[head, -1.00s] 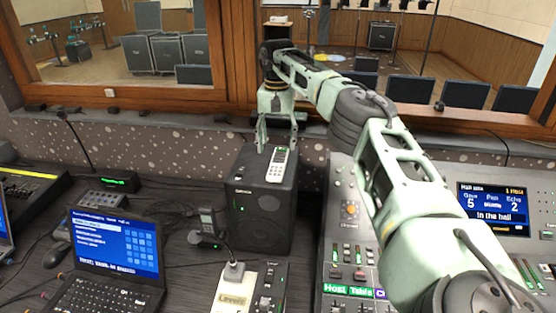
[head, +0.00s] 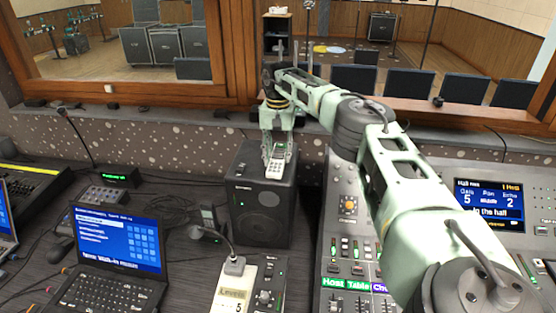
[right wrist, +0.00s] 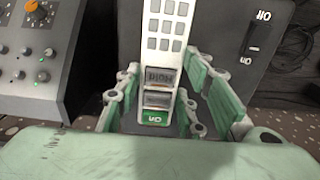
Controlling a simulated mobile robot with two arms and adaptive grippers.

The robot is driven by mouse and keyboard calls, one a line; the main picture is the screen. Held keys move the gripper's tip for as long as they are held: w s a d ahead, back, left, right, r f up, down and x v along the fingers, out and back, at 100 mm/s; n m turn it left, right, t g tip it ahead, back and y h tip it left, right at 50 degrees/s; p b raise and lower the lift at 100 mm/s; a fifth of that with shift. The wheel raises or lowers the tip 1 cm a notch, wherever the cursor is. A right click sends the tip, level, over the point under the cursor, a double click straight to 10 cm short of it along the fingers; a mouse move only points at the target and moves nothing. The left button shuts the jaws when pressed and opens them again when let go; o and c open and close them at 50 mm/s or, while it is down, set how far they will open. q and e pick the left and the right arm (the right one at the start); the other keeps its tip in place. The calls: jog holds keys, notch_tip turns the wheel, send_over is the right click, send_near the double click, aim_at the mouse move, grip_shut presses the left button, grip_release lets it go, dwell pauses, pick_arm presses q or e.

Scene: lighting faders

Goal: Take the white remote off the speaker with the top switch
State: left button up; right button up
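In the right wrist view the remote (right wrist: 166,28) shows a keypad, two grey buttons and a green end marked "On". An On/Off switch (right wrist: 254,40) sits on the speaker's top beside it. My right gripper (head: 277,152) is open and low over the speaker. In the right wrist view its green-padded fingers (right wrist: 165,90) stand on either side of the remote's green end. I cannot tell whether either finger touches it. My left gripper is not in view.
A mixing console (head: 340,220) stands right of the speaker. A window ledge (head: 150,120) runs behind. Cables lie on the desk.

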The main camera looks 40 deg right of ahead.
jog(key=c, duration=0.6)
jog(key=shift+r, duration=0.1)
